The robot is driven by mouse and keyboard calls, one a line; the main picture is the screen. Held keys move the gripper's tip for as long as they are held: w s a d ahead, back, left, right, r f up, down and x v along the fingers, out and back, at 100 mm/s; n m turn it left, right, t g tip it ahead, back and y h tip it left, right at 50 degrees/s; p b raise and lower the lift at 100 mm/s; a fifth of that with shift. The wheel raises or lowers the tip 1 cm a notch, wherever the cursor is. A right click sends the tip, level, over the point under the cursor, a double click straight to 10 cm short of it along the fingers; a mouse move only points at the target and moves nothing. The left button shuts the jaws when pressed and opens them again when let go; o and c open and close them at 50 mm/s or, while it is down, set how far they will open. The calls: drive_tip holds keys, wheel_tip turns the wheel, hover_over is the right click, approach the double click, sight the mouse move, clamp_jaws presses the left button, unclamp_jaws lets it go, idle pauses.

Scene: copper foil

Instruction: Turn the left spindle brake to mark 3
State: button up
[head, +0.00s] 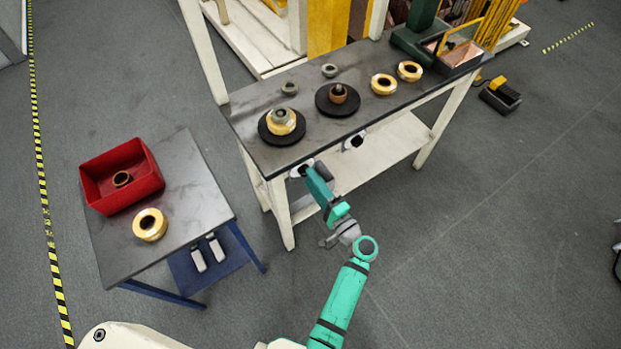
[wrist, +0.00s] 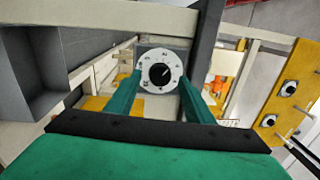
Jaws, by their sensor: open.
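The left brake dial (head: 301,169) sits on the front edge of the workbench, below the left spindle (head: 282,121). In the wrist view it is a black knob (wrist: 160,74) on a round white plate with marks around it. A white pointer line on the knob points up and right; I cannot read which mark it meets. My gripper (head: 312,176) is at the dial, its green fingers (wrist: 160,82) open on either side of the knob. I cannot tell whether they touch it. The right brake dial (head: 355,140) is on the same edge, to the right.
The workbench (head: 245,125) holds a right spindle (head: 338,96) with a copper-brown roll, two gold rings (head: 383,84) and small grey collars (head: 329,70). A side table (head: 190,190) at left has a red bin (head: 127,200) and a gold ring (head: 150,224).

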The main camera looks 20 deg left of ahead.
drive_tip(key=v, duration=0.9)
drive_tip(key=shift+s+d, duration=0.2)
drive_tip(key=s+d+f+h, duration=0.2)
drive_tip(key=s+f+h, duration=0.7)
drive_tip(key=s+f, duration=0.35)
drive_tip(key=s+d+r+n+h, duration=0.2)
drive_tip(key=s+d+r+h, duration=0.3)
drive_tip(key=s, duration=0.4)
drive_tip(key=s+r+n+t, duration=0.2)
drive_tip(key=s+r+n, duration=0.1)
drive_tip(key=r, duration=0.6)
drive_tip(key=s+r+n+t+h, duration=0.1)
drive_tip(key=s+r, duration=0.3)
drive_tip(key=r, duration=0.5)
drive_tip(key=shift+d+n+t, duration=0.4)
drive_tip(key=shift+n+t, duration=0.1)
drive_tip(key=shift+n, duration=0.4)
